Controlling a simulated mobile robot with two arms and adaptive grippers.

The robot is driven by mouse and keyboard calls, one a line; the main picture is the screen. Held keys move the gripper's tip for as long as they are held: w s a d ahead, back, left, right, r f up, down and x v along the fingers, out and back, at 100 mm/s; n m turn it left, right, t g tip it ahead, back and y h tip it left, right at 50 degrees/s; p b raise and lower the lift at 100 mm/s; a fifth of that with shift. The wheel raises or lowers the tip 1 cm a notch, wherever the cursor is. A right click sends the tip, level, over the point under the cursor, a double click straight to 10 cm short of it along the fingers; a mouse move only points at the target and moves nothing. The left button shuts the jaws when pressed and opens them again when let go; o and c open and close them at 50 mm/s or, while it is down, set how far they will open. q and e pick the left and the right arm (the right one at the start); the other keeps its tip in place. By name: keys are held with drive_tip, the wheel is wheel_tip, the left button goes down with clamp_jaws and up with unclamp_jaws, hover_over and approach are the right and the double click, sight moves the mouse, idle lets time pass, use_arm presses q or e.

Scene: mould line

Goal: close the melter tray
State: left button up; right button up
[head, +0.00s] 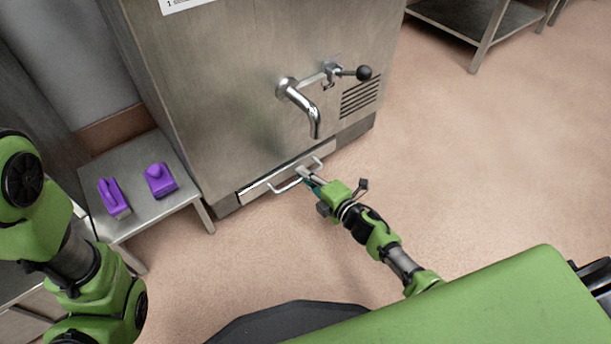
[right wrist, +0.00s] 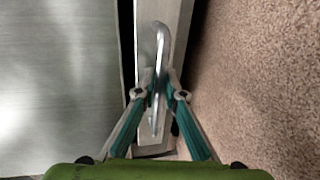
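The melter tray (head: 256,187) is a flat steel drawer front low in the base of the steel melter (head: 225,95). Its bar handle (head: 287,187) faces the room. The tray front (right wrist: 178,20) and handle (right wrist: 161,45) also show in the right wrist view, with a dark gap between tray front and melter body. My right gripper (head: 305,176) is at the handle; in the wrist view its teal fingers (right wrist: 160,80) lie close on both sides of the bar and look shut on it. Of my left arm, only links show at the left; its gripper is out of view.
A steel side table (head: 150,208) left of the melter holds two purple-handled tools (head: 159,180). A tap (head: 303,105) with a black-knobbed lever (head: 363,73) sticks out above the tray. The floor (head: 490,150) to the right is clear up to a steel rack (head: 487,40).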

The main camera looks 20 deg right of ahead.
drive_tip(key=shift+o, duration=1.3)
drive_tip(key=shift+w+a, duration=0.15)
drive_tip(key=v, duration=1.2)
